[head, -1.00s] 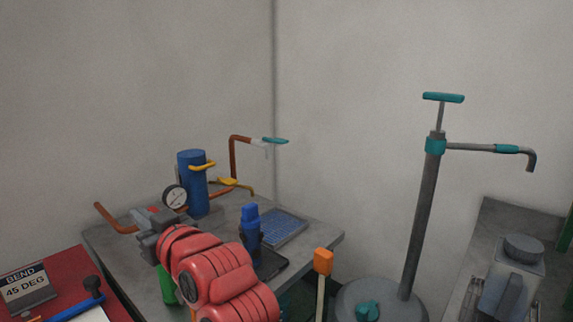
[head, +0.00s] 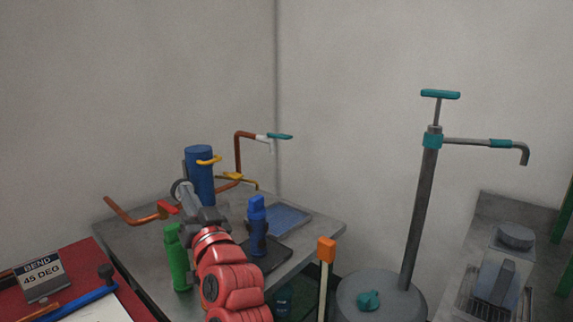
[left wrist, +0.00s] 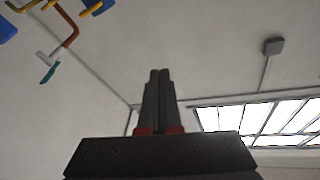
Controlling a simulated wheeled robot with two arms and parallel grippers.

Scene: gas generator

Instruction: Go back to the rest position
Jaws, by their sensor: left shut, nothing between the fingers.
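My left arm's red links come up from the bottom of the head view. My left gripper (head: 187,195) is raised over the grey table, in front of the round gauge and partly covering it. In the left wrist view the two dark fingers (left wrist: 158,100) stand side by side, shut, with nothing between them. They point up towards the wall and ceiling. How far the fingers are from the gauge is hard to tell. My right gripper is in neither view.
The grey table (head: 315,232) holds a blue cylinder (head: 200,175), copper pipes (head: 238,155), a green bottle (head: 176,262) and a blue bottle (head: 257,225). A tall pump (head: 420,220) stands right. A red bench (head: 80,265) is at left. The space above the table's right side is clear.

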